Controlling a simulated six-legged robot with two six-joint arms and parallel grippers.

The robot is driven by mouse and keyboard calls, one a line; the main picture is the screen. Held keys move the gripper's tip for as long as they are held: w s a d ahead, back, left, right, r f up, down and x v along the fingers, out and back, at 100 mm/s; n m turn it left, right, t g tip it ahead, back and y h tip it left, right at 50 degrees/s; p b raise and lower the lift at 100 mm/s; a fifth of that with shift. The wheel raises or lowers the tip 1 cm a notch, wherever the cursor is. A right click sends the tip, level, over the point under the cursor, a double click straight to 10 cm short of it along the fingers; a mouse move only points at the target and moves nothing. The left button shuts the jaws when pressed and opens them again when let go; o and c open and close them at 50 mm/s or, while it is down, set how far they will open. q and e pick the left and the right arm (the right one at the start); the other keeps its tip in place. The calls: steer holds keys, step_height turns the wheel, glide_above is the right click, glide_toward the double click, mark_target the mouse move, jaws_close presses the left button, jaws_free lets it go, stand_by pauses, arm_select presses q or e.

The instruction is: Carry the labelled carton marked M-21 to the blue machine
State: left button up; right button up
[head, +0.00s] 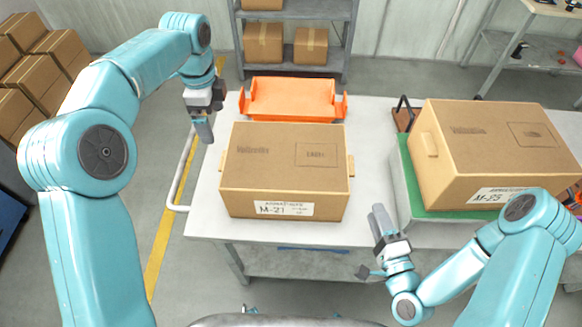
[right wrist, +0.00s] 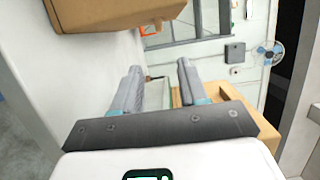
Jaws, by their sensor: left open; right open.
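The brown carton labelled M-21 (head: 286,180) stands closed on the white table, with a small handle block on its right side. My left gripper (head: 205,130) is open and empty, pointing down left of the carton's far part, apart from it. My right gripper (head: 381,220) is open and empty, to the right of the carton's near right corner, apart from it. In the right wrist view its two fingers (right wrist: 157,88) are spread, and a carton's underside (right wrist: 110,12), apparently M-21's, shows above. A dark blue thing (head: 10,215) is cut off at the left edge; I cannot tell whether it is the blue machine.
A second carton labelled M-25 (head: 490,150) stands on a green mat (head: 408,185) at the right. An orange tray (head: 292,100) lies behind M-21. Stacked cartons (head: 40,75) and a shelf rack (head: 297,70) stand beyond. Floor with a yellow line (head: 163,245) is clear left of the table.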

mark_target(222, 160)
arm_select(q)
steer(key=f, duration=1.5)
steer(key=shift+s+a+f, duration=0.15)
steer(key=shift+s+a, duration=0.1)
steer(key=shift+a, duration=0.15)
arm_select(e)
steer(key=x, duration=1)
steer(key=a+x, duration=0.1)
steer(key=x, duration=0.4)
steer(key=shift+s, duration=0.15)
arm_select(q)
steer(key=shift+d+f, duration=0.2)
steer(key=shift+f, duration=0.3)
arm_select(e)
steer(key=shift+w, duration=0.55)
arm_select(q)
steer(key=shift+a, duration=0.15)
steer(key=c, duration=0.7)
arm_select(e)
steer(key=c, duration=0.7)
arm_select(q)
jaws_close()
arm_select(e)
jaws_close()
